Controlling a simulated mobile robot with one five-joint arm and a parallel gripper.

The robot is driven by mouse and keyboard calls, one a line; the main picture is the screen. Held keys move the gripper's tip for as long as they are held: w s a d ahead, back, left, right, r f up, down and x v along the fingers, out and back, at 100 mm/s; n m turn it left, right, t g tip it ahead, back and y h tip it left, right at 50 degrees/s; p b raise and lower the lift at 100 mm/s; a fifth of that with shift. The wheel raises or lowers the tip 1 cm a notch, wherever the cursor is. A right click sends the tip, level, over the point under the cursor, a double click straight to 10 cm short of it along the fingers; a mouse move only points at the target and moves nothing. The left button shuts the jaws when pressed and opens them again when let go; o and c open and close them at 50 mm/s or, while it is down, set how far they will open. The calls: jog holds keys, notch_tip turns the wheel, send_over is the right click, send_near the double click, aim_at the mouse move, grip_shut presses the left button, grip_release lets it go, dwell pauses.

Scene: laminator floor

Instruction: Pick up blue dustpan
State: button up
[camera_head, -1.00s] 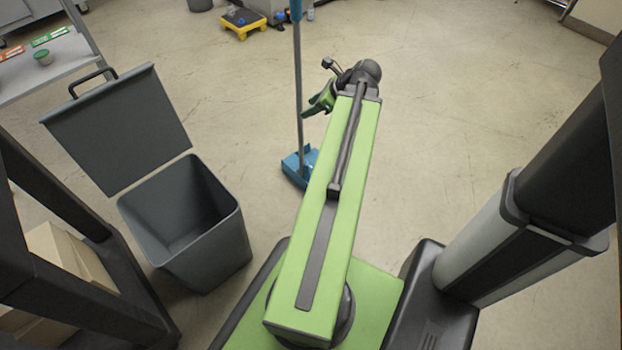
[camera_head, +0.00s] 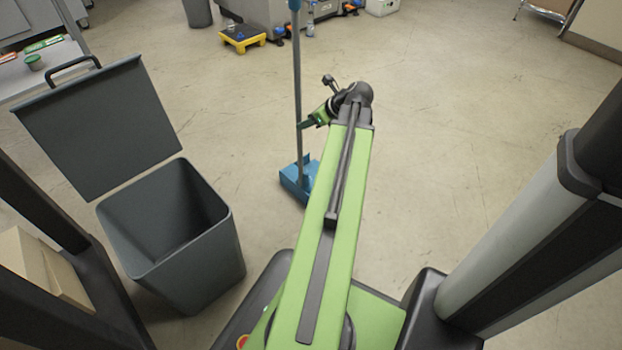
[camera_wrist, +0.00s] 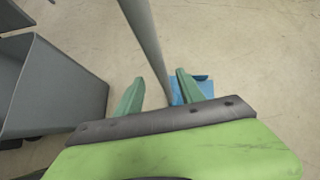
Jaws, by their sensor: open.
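The blue dustpan (camera_head: 296,181) stands on the floor with its long upright handle rising past the top of the head view. My gripper (camera_head: 305,125) is at the handle's height, left of my arm's end. In the wrist view, the grey handle (camera_wrist: 147,45) runs down between the two green fingers of my gripper (camera_wrist: 157,92), which are apart. The blue pan (camera_wrist: 190,90) shows below, partly hidden behind the right finger and the gripper body. I cannot tell whether a finger touches the handle.
A grey bin (camera_head: 222,240) with its lid open stands left of the dustpan. A dark shelf (camera_head: 95,270) with boxes is at the left edge. The floor (camera_head: 450,130) to the right is clear.

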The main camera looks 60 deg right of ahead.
jog(key=b+x, duration=0.3)
jog(key=x, duration=0.2)
jog(key=shift+d+f+b, duration=0.1)
jog(key=shift+f+b, duration=0.05)
jog(key=shift+b, duration=0.15)
grip_shut()
